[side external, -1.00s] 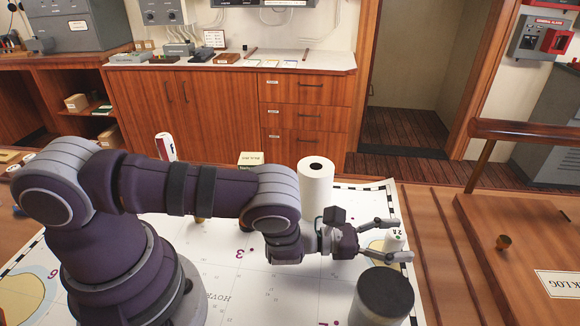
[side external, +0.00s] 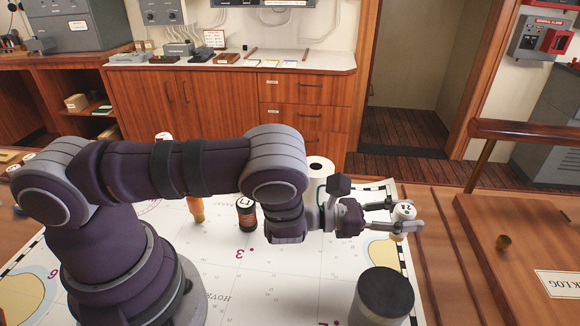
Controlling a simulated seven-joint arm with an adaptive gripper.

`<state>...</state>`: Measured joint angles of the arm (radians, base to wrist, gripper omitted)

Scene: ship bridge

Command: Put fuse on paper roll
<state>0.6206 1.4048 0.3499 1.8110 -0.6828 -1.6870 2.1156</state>
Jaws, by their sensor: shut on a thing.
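The fuse (side external: 401,226), a small white cylinder with dark lettering near its top, is upright between the fingers of my gripper (side external: 405,213) at the right of the side external view. My gripper points right and is shut on it. The fuse seems to be held just above the chart. The paper roll (side external: 319,170), a white upright cylinder with a dark hole in its top, stands behind my arm, left of the gripper. My arm hides much of its lower part.
A large dark-topped cylinder (side external: 383,294) stands on the chart (side external: 290,298) in front of my gripper. A dark jar (side external: 246,212) and an orange bottle (side external: 196,209) stand behind my arm. A wooden panel with a rail (side external: 525,240) lies right. The front middle of the chart is clear.

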